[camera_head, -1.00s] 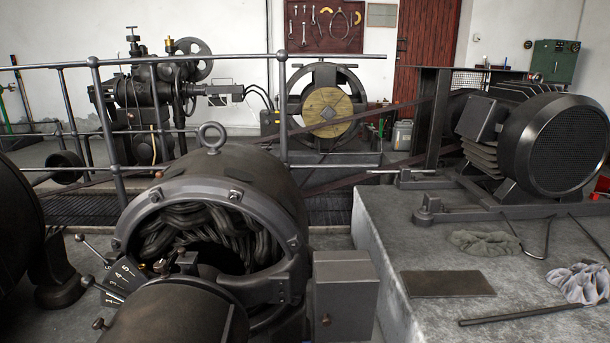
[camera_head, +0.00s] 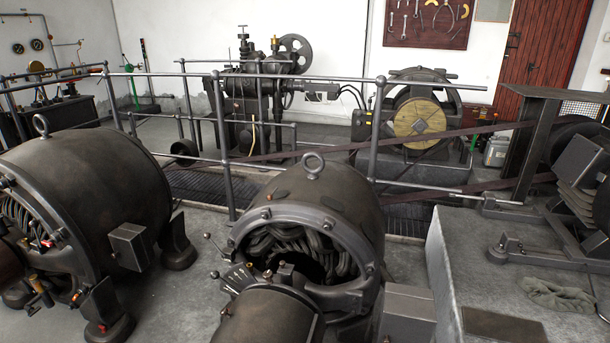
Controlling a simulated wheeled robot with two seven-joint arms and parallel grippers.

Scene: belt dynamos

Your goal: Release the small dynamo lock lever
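A dark dynamo (camera_head: 322,205) with a lifting ring on top and exposed coils stands at the lower centre. It looks smaller than the dynamo (camera_head: 95,185) at the left. On its left side are a thin lever with a round knob (camera_head: 207,236), a second knob (camera_head: 215,275) and a numbered plate (camera_head: 239,277). I cannot tell which of these is the lock lever. Neither of my grippers is in view.
A grey railing (camera_head: 226,145) runs behind the dynamos, with a belt (camera_head: 450,140) and a belt wheel machine (camera_head: 417,118) beyond. A concrete plinth (camera_head: 455,250) at the right carries a cloth (camera_head: 558,295) and a flat plate (camera_head: 500,325). Bare floor (camera_head: 195,215) shows between the dynamos.

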